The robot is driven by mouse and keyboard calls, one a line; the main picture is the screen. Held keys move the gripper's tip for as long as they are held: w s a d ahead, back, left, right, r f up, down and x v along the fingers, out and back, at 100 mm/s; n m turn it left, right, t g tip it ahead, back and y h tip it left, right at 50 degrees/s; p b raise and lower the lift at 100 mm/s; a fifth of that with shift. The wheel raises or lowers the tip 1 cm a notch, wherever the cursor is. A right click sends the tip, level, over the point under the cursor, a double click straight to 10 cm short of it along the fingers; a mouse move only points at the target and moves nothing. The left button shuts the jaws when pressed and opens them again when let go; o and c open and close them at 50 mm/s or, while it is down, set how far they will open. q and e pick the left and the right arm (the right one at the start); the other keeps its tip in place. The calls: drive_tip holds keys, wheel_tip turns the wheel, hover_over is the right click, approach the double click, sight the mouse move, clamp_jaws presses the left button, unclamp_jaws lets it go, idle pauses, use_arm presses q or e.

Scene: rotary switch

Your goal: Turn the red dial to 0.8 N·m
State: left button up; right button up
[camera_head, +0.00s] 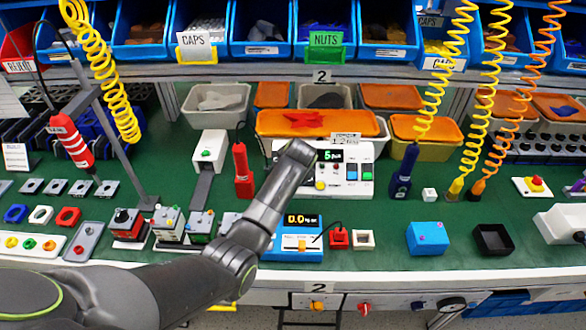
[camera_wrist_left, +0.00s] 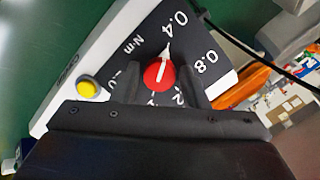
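The red dial (camera_wrist_left: 158,76) shows in the wrist view on a dark panel with a white edge. Its white pointer aims up and slightly right, close to the 0.4 mark. The 0.8 mark (camera_wrist_left: 205,62) lies clockwise of it, to the right. The two dark fingers of my left gripper (camera_wrist_left: 160,78) stand apart on either side of the dial; I cannot tell whether they touch it. In the head view my left arm (camera_head: 262,212) reaches to the middle of the bench, and its gripper and the dial cannot be made out. My right gripper is not in view.
A yellow button (camera_wrist_left: 88,88) sits on the panel left of the dial. A white box with a display (camera_head: 352,172) is just right of my arm's end. A red upright tool (camera_head: 243,172) stands left of it. A blue scale (camera_head: 292,250) is in front.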

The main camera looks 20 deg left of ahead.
use_arm(q)
drive_tip(key=c, duration=0.6)
drive_tip(key=shift+r+m+p, duration=0.2)
drive_tip(key=shift+m+p, duration=0.7)
drive_tip(key=shift+p, duration=0.25)
drive_tip(key=shift+m+y+p, duration=0.4)
drive_tip(key=shift+m+p, duration=0.75)
drive_tip(key=shift+m, duration=0.05)
drive_tip(key=m+p, duration=0.2)
drive_tip(key=m, duration=0.2)
drive_tip(key=shift+f+t+y+p, duration=0.1)
drive_tip(key=shift+t+y+p, duration=0.2)
drive_tip(key=shift+t+p, duration=0.1)
drive_tip(key=shift+d+f+m+p, duration=0.1)
drive_tip(key=shift+m+p, duration=0.65)
drive_tip(key=shift+m, duration=0.75)
drive_tip(key=o, duration=0.7)
